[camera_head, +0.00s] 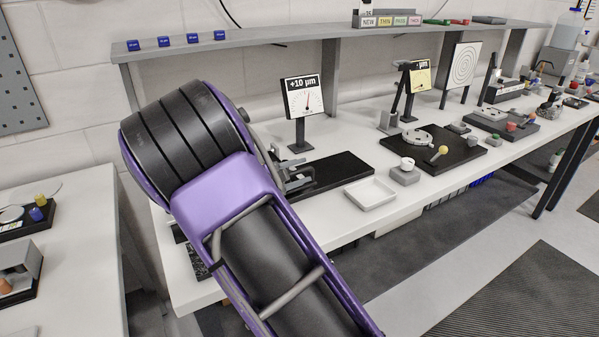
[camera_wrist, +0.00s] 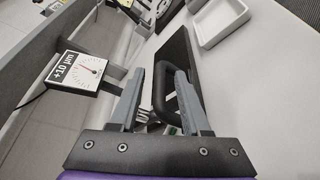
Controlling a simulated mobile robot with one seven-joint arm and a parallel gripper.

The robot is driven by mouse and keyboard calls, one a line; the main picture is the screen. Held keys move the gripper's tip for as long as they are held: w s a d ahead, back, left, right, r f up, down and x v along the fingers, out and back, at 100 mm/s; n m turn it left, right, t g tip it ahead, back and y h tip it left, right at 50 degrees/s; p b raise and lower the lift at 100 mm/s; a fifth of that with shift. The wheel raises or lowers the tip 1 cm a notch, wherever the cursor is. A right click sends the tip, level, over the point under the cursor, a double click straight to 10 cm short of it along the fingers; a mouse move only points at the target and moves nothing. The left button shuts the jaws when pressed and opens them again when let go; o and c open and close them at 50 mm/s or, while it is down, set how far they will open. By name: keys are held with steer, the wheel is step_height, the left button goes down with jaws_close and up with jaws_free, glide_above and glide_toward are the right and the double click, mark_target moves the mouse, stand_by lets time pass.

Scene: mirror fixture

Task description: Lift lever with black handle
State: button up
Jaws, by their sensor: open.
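The black handle (camera_wrist: 157,88) is a rounded dark loop in the middle of the wrist view. My gripper (camera_wrist: 160,74) is open, with one grey finger on each side of the handle. I cannot tell whether either finger touches it. Some metal parts show below the handle, between the fingers; the rest of the lever is hidden. In the head view my gripper (camera_head: 290,170) is at the left end of a black base plate (camera_head: 335,174), largely behind my purple arm. The handle cannot be made out there.
A dial sign reading +10 µm (camera_head: 303,97) stands behind the plate; it also shows in the wrist view (camera_wrist: 75,67). A white tray (camera_head: 370,193) lies to the right on the bench. Further right is another black plate with a yellow-knobbed fixture (camera_head: 440,152). A shelf (camera_head: 270,37) runs above.

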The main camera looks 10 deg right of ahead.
jaws_close()
stand_by(1.3)
